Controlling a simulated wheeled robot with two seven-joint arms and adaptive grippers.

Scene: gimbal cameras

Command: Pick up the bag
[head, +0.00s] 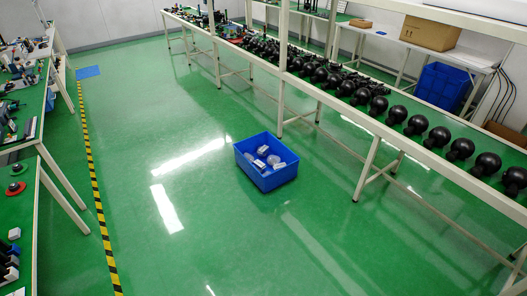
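A blue open crate (258,178) stands on the green floor near the middle of the head view. Several small white or clear items (262,150) lie inside it. They may be bags, but they are too small to tell. I cannot make out a bag anywhere else. Neither of my grippers shows in the head view.
A long workbench (360,122) with a row of black round units (438,137) runs along the right. Another bench (22,155) stands at the left, beside a yellow-black floor stripe (96,200). A cardboard box (430,33) is at the back right. The floor around the crate is clear.

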